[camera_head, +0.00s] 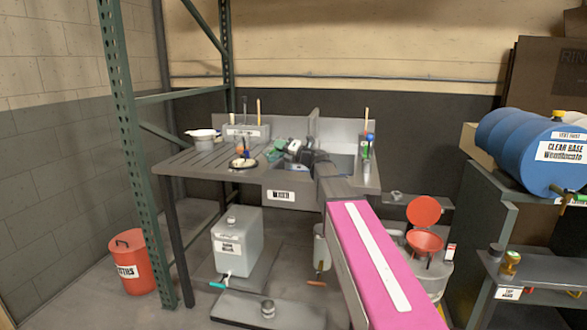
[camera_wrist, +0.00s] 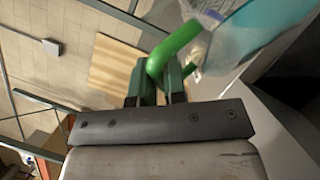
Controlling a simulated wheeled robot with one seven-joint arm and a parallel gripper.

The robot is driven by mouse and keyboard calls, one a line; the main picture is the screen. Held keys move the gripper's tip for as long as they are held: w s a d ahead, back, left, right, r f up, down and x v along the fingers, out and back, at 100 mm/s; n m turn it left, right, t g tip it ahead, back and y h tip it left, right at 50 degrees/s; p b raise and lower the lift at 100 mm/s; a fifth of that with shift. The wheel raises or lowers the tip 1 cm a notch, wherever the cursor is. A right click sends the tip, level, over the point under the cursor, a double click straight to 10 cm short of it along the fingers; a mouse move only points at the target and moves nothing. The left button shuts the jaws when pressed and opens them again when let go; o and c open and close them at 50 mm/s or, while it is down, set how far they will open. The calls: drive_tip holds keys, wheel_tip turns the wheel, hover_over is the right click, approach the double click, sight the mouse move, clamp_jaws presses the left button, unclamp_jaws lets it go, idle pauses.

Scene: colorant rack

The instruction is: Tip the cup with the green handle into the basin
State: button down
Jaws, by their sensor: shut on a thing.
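The cup (camera_wrist: 262,28) is clear and bluish, at the upper right of the wrist view, and is cut off by the frame edge. Its green handle (camera_wrist: 172,48) lies between the fingers of my gripper (camera_wrist: 158,82), which is shut on it. The cup looks tilted in that view; what it holds cannot be told. In the head view my gripper (camera_head: 287,149) is small, over the bench beside the basin (camera_head: 343,163). The basin is a grey sink at the bench's right end, partly hidden by my arm.
A blue-topped item (camera_head: 369,139) stands at the basin's right. A green rack post (camera_head: 131,150) rises at the left.

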drive_tip(key=shift+w+d+f+m+t+y, duration=0.15)
drive_tip(key=shift+d+m+t+y, duration=0.2)
drive_tip(key=shift+m, duration=0.35)
idle(1.6)
drive_tip(key=shift+w+d+r+m+t+b, duration=0.25)
drive_tip(key=shift+d+m+t, duration=0.1)
drive_tip(key=shift+d+m, duration=0.15)
drive_tip(key=shift+w+d+r+m+t+b, duration=0.1)
drive_tip(key=shift+w+d+r+m+t, duration=0.15)
drive_tip(key=shift+d+m, duration=0.2)
idle(1.4)
drive_tip(key=shift+w+d+r+m+t, duration=0.15)
drive_tip(key=shift+d+r+m+t, duration=0.15)
drive_tip(key=shift+d+m+t, duration=0.4)
idle(0.9)
drive_tip(key=shift+a+g+y, duration=0.15)
drive_tip(key=shift+g+y, duration=0.1)
